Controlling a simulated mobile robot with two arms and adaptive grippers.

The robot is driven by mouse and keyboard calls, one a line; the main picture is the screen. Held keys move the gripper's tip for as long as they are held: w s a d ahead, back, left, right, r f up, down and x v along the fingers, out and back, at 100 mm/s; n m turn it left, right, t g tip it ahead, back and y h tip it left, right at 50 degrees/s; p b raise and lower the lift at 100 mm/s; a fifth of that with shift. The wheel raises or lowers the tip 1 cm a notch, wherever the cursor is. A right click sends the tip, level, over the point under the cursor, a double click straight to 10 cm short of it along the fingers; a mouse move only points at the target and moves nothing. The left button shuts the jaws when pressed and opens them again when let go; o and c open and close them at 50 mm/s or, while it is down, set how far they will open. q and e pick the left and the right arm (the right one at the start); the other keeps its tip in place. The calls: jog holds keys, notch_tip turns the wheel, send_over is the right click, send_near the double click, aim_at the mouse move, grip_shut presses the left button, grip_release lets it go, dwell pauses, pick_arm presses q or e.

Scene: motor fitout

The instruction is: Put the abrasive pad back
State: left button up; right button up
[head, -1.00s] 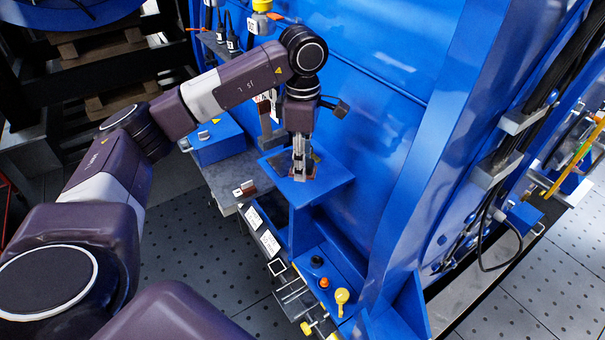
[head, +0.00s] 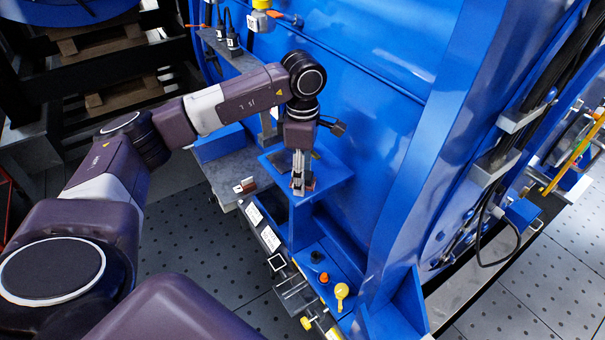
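The abrasive pad (head: 310,184) appears as a small reddish-brown piece at my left fingertips, mostly hidden by the fingers. My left gripper (head: 298,188) points down over the front part of a blue shelf plate (head: 335,170) on the blue housing. Its fingers are close together and look shut on the pad. I cannot tell whether the pad touches the plate. My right gripper is not in view.
A grey ledge (head: 228,172) with a small brown-and-white piece (head: 245,186) is left of the plate. Below are an open blue bin (head: 270,206), a yellow knob (head: 341,291) and an orange button (head: 324,277). The blue wall (head: 385,130) stands close behind.

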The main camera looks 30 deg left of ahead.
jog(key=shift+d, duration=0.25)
pick_arm(q)
jog(key=shift+r, duration=0.25)
notch_tip(320, 180, up, 6)
jog(key=shift+w+f+b, duration=0.1)
jog(key=shift+b, duration=1.1)
notch_tip(320, 180, up, 6)
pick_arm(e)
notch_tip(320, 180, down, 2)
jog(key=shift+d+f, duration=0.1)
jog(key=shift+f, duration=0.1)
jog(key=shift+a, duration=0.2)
